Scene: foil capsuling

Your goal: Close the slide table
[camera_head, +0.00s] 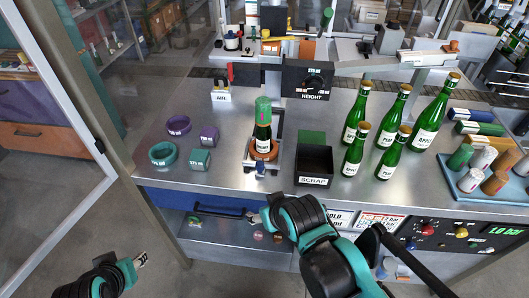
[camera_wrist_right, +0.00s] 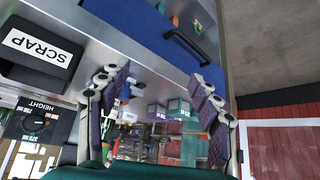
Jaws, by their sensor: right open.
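The slide table (camera_head: 277,164) is a small metal carriage near the counter's front edge. It bears an upright green bottle (camera_head: 263,142) with a green foil capsule (camera_head: 263,111), seated in an orange-brown ring holder. A small dark blue part (camera_head: 260,169) sits at the carriage's front. My right gripper (camera_head: 262,212) is in front of the counter, below and near the slide table, apart from it. In the wrist view its purple-padded fingers (camera_wrist_right: 158,88) are spread, with nothing between them. My left gripper (camera_head: 138,262) is at the lower left, away from the counter; its jaw opening is unclear.
A black scrap bin (camera_head: 314,168) stands right of the slide table, with several green bottles (camera_head: 385,135) beyond. Rolls of tape-like rings (camera_head: 163,153) lie left. A blue drawer front (camera_head: 172,198) with a dark handle (camera_wrist_right: 186,47) is below the counter.

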